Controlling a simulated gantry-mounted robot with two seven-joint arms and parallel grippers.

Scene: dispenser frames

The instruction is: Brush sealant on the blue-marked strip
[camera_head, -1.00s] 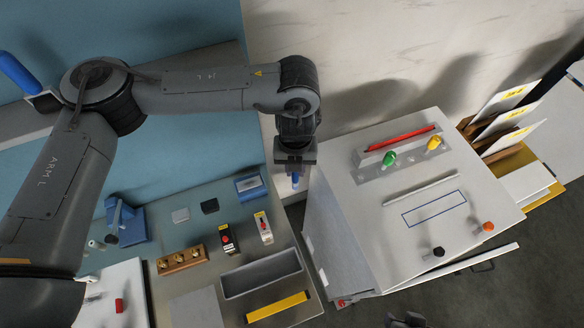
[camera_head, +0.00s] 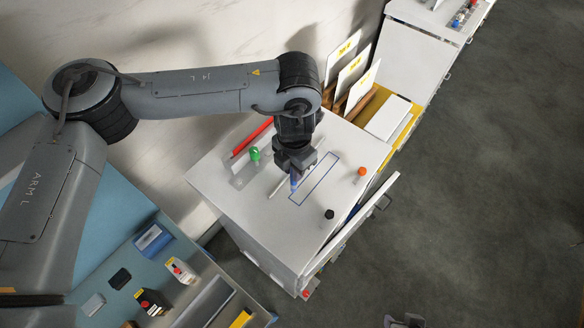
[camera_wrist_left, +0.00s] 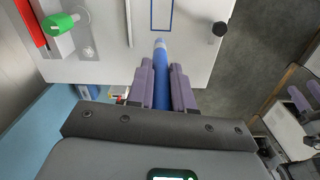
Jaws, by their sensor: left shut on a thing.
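My left gripper (camera_head: 294,172) is shut on a blue cylindrical tool with a pale tip (camera_wrist_left: 163,75), pointing down over the white cabinet top (camera_head: 240,205). The blue-marked strip (camera_head: 318,177), a long thin blue-outlined rectangle, lies on that top, just right of the tool in the head view. In the left wrist view the strip (camera_wrist_left: 162,12) is straight ahead of the tool's tip, near its closer end. I cannot tell whether the tip touches the surface. My right gripper (camera_wrist_left: 305,97) shows at the right edge of the wrist view, its fingers apart and empty.
A thin white bar (camera_head: 275,189) lies left of the strip. Black (camera_head: 329,214), orange (camera_head: 361,172) and green (camera_head: 254,154) knobs and a red bar (camera_head: 251,138) stand around. A bench with bottles (camera_head: 181,270) is lower left.

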